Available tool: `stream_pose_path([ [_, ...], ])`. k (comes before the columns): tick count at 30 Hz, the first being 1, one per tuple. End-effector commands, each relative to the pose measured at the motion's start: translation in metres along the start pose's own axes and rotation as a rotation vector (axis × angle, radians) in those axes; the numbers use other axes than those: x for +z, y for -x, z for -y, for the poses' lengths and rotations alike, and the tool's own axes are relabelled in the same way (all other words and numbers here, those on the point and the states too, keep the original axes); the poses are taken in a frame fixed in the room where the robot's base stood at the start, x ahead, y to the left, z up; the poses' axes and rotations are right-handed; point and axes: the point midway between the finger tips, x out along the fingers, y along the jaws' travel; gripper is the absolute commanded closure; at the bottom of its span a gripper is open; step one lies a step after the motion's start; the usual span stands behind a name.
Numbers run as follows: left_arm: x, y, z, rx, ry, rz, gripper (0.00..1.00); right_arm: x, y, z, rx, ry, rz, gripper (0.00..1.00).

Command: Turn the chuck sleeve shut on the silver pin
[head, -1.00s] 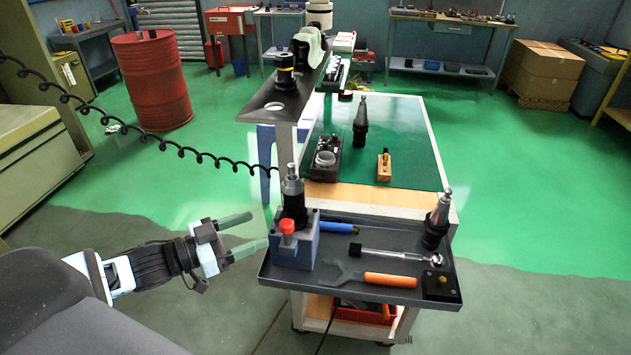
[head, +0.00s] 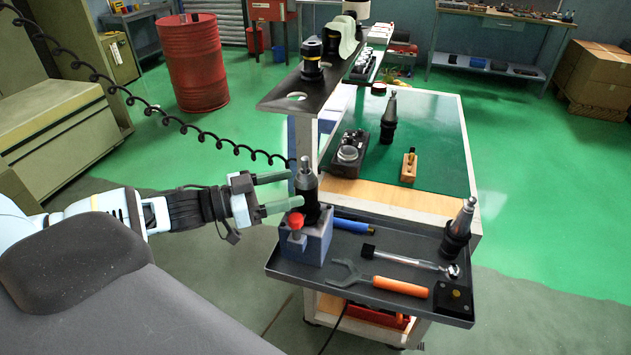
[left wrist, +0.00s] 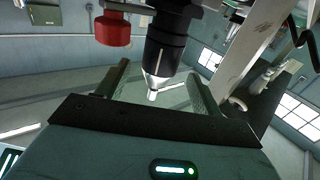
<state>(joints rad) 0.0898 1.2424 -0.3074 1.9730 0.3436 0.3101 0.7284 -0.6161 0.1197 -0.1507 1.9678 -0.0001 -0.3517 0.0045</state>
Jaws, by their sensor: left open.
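The chuck stands upright in a blue-grey block (head: 318,245) on the cart's tray. Its black chuck sleeve (head: 311,207) has a silver nose on top, with the silver pin (head: 305,160) at the tip. In the left wrist view the sleeve (left wrist: 166,48) hangs upside down, with the silver pin (left wrist: 152,96) below it. My left gripper (head: 283,191) is open and comes in level from the left, its greenish fingers at the height of the chuck's upper part. In the left wrist view the chuck lies between the two fingers (left wrist: 156,86); contact cannot be told. My right gripper is not in view.
A red knob (head: 295,220) sits on the block beside the chuck. The tray (head: 405,245) also holds a blue-handled tool (head: 352,226), a wrench (head: 385,285), a silver-headed tool (head: 410,261) and a tapered holder (head: 458,230). A dark shelf (head: 330,82) rises behind the chuck.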

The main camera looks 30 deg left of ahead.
Motion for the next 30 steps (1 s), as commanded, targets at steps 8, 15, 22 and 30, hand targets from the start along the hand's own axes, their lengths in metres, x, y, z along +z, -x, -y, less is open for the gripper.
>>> stream_pose_path([
  [8,0.002,-0.024,0.000,0.000,0.001,-0.001,0.34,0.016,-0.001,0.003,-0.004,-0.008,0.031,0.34],
  [15,0.000,-0.044,0.000,0.000,-0.001,-0.002,0.34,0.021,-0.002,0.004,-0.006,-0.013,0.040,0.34],
  [22,0.000,-0.058,0.001,-0.001,-0.002,-0.001,0.34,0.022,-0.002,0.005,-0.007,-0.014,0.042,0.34],
  [30,0.000,-0.064,0.000,0.000,-0.001,0.000,0.34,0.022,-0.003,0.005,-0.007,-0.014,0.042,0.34],
])
